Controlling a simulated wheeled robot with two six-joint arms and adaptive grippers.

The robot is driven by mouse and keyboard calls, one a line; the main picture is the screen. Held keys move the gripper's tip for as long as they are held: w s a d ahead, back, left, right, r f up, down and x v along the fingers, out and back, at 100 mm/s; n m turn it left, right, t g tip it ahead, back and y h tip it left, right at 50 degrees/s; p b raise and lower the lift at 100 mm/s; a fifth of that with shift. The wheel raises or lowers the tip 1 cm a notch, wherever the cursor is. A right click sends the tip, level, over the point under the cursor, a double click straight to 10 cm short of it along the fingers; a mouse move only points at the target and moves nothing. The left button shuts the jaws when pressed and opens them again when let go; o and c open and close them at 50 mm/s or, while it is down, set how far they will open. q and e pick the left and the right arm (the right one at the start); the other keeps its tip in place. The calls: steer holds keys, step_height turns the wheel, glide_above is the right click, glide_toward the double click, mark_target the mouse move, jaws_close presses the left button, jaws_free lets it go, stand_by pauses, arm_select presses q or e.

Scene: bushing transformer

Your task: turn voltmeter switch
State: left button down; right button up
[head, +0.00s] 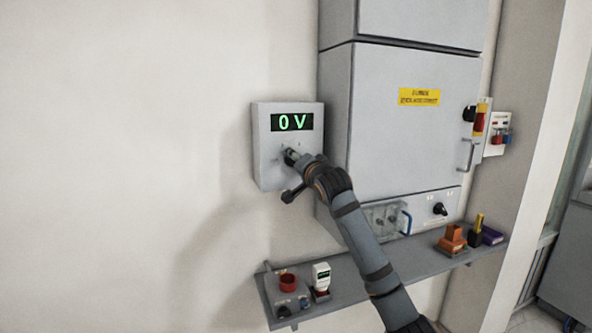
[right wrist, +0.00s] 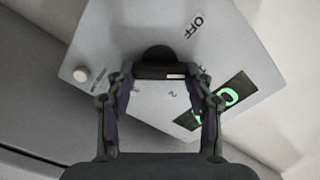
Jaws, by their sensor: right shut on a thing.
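The voltmeter is a light grey wall box (head: 266,155) with a green display (head: 292,122) reading 0 V. My right gripper (head: 290,156) is at the front of the box, below the display, and mostly covers the switch there. In the right wrist view, the switch is a black knob (right wrist: 158,66) with a small white mark. My right gripper (right wrist: 162,76) is shut on this knob, one finger on each side. An OFF label (right wrist: 194,26) and part of the green display (right wrist: 222,103) show around it. My left gripper is not in view.
A tall grey cabinet (head: 385,120) with a yellow label stands right of the box. Below, a grey shelf (head: 345,297) holds a device with a red part (head: 288,282), a small white meter (head: 321,277) and orange blocks (head: 452,240). The wall to the left is bare.

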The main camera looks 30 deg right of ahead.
steer(key=shift+m+b, duration=0.5)
steer(key=shift+m, duration=0.2)
steer(key=o, duration=1.2)
steer(key=shift+d, duration=0.1)
steer(key=shift+c, duration=0.2)
steer(key=v, duration=0.7)
steer(key=shift+s, duration=0.25)
